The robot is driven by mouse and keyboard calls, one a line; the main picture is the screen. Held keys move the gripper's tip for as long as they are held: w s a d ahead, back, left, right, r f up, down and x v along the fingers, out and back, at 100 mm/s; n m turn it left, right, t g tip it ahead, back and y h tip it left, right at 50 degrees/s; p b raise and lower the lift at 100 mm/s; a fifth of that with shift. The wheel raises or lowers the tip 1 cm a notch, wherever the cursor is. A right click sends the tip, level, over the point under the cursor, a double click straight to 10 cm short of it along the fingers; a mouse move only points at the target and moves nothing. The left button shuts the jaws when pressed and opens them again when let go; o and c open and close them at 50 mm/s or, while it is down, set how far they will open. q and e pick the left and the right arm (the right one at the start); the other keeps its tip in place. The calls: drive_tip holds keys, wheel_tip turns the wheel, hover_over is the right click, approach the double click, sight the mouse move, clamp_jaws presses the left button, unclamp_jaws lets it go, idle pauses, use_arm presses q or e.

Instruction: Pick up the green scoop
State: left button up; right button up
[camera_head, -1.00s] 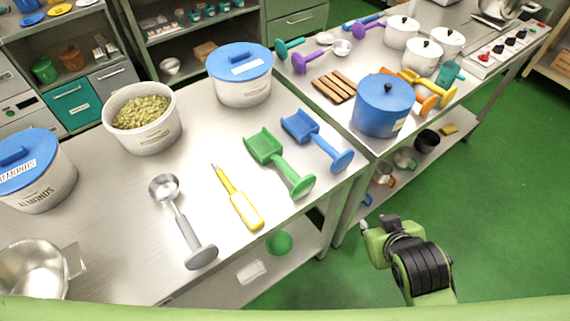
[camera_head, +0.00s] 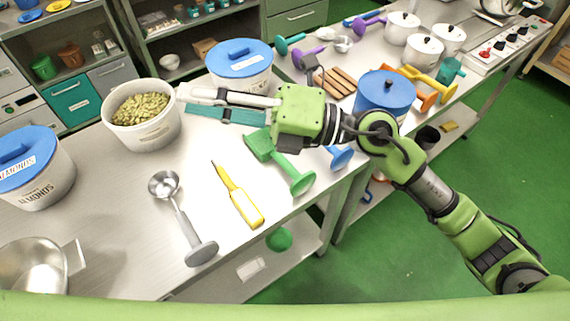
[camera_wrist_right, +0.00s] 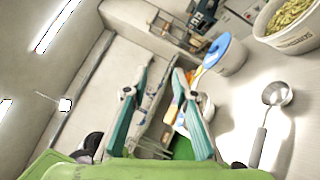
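The green scoop (camera_head: 292,176) lies on the steel table in the head view. Its handle shows fully, and part of its scoop end is hidden under my right gripper. My right gripper (camera_head: 187,101) is over the table, its fingers pointing left past the scoop toward the tub of green nuts. It also shows in the right wrist view (camera_wrist_right: 163,66), with its fingers apart and nothing between them. A green patch between its finger bases there cannot be identified for sure. My left gripper is not in view.
A blue scoop (camera_head: 340,157) lies just right, mostly hidden by my arm. A yellow-handled tool (camera_head: 243,205) and a grey-handled ladle (camera_head: 196,247) lie to the left. The tub of green nuts (camera_head: 146,137) and a blue-lidded tub (camera_head: 239,76) stand behind.

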wheel_tip(320, 180, down, 9)
drive_tip(key=d+n+g+h, duration=0.1)
drive_tip(key=n+g+h, duration=0.1)
drive_tip(key=n+h, duration=0.3)
drive_tip(key=m+t+h, duration=0.2)
drive_tip(key=t+h, duration=0.1)
drive_tip(key=h, duration=0.7)
approach(286, 161)
drive_tip(key=x, duration=0.2)
drive_tip(key=p+x, duration=0.1)
drive_tip(key=x, duration=0.1)
drive_tip(key=p+x, duration=0.1)
drive_tip(key=shift+w+a+f, duration=0.15)
drive_tip(key=shift+w+f, duration=0.1)
drive_tip(key=shift+w, duration=0.2)
drive_tip(key=shift+a+f+p, duration=0.25)
drive_tip(key=shift+f+p, duration=0.2)
drive_tip(key=shift+p, duration=0.05)
drive_tip(key=x, duration=0.1)
drive_tip(key=p+x, duration=0.1)
drive_tip(key=x, duration=0.1)
drive_tip(key=shift+s+f+p, duration=0.2)
drive_tip(key=shift+f+p, duration=0.1)
drive_tip(key=shift+f, duration=0.05)
drive_tip(key=shift+w+a+f, duration=0.15)
drive_tip(key=shift+a+f, duration=0.05)
drive_tip(key=shift+f, duration=0.25)
clamp_jaws()
